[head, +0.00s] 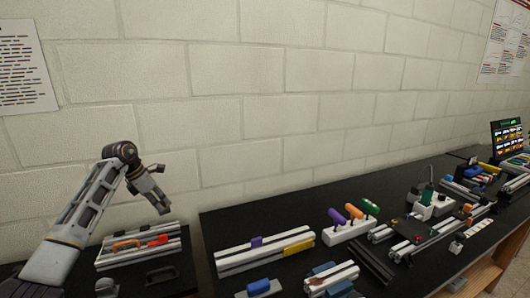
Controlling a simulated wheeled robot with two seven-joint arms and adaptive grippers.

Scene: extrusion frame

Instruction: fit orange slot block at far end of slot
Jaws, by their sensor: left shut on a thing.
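My left gripper (160,202) hangs in the air at the left, above the right part of a grey slotted piece (110,262) that bears an orange handle-like part (126,244) and a red part (158,240). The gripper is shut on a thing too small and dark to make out. I cannot tell whether either coloured part is the orange slot block. A pale slotted extrusion (232,262) lies to the right on the black bench, with a purple block (256,241) and a yellow block (298,247) on it. My right gripper is out of view.
A white holder (350,231) with purple, orange and green handles stands right of the extrusion. More rails and a blue-topped part (258,287) lie in front. A lit screen (507,138) stands far right. A brick wall (250,120) closes the back.

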